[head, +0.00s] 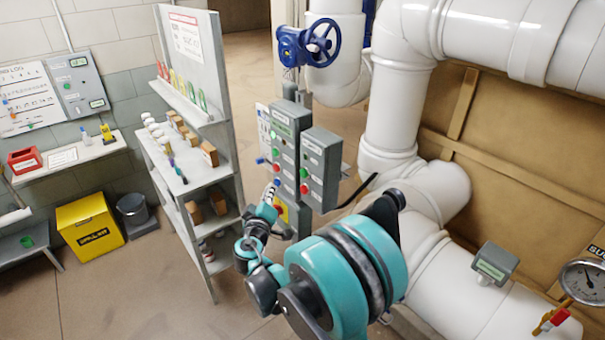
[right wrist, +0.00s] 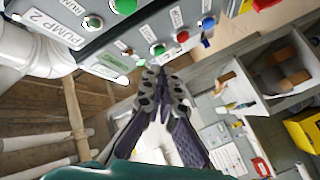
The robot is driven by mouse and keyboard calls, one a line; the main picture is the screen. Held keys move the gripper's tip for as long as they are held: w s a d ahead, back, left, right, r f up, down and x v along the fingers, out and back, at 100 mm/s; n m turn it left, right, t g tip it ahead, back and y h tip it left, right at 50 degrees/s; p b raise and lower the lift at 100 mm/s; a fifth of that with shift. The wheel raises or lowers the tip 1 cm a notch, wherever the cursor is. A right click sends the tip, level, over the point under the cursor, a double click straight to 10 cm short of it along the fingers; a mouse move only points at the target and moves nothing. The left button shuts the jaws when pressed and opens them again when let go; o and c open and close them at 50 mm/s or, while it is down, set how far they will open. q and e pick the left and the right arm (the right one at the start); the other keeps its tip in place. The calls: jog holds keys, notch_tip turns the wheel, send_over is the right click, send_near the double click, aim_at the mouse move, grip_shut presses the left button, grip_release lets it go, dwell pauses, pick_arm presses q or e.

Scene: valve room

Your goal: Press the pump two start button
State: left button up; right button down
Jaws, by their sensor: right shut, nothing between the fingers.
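The grey box labelled PUMP 2 (right wrist: 50,28) fills the upper left of the right wrist view. My left gripper is out of view.
A second grey box (head: 288,125) stands just left, with green (right wrist: 158,50), red (right wrist: 182,36) and blue (right wrist: 208,22) buttons close to my fingertips in the picture. A blue handwheel (head: 322,42) sits above. White pipes (head: 395,100) are right; a shelf unit (head: 190,165) is left.

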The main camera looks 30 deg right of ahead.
aim_at(304, 173)
jog(key=shift+d, duration=0.1)
jog(key=d, duration=0.8)
jog(key=shift+w+d, duration=0.3)
jog(key=shift+w, duration=0.05)
jog(key=shift+d, duration=0.15)
dwell(1.1)
jog(key=shift+d, duration=0.3)
jog(key=shift+d, duration=0.45)
dwell(0.7)
jog(key=shift+a, duration=0.9)
